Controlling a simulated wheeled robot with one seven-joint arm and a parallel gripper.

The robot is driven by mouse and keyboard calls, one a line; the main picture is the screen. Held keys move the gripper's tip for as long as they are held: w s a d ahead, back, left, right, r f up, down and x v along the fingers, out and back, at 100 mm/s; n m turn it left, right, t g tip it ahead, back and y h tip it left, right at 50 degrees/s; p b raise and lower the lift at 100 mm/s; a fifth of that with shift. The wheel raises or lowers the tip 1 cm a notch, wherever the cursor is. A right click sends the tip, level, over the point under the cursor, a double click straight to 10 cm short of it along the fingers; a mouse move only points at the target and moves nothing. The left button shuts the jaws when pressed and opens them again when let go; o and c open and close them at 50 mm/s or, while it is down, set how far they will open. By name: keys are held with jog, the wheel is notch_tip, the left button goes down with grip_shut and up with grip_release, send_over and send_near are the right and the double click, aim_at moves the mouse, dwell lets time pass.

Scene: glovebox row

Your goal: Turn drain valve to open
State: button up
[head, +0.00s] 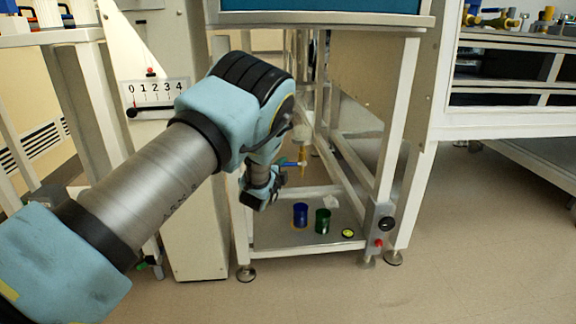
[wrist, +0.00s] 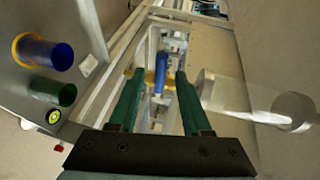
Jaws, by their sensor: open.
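The drain valve shows in the head view as a small brass body (head: 302,155) with a blue handle (head: 291,165), hanging under the glovebox inside the white frame. In the wrist view the blue handle (wrist: 161,72) points roughly along the picture's vertical, with brass parts on both sides of it. My gripper (wrist: 158,82) is open, with its two dark green fingers on either side of the handle. I cannot tell whether either finger touches it. In the head view my gripper (head: 277,180) is small and partly hidden by my wrist, close to the handle.
A blue cup (head: 300,216), a green cup (head: 322,222) and a round yellow-green disc (head: 347,233) sit on the low shelf below. White frame legs (head: 398,130) stand close around. A pale cylinder (wrist: 216,92) is right of my fingers. Floor is clear at right.

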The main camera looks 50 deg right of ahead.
aim_at(286, 164)
jog(key=shift+b+x, duration=0.7)
jog(key=shift+x, duration=2.4)
jog(key=shift+c, duration=0.3)
grip_shut()
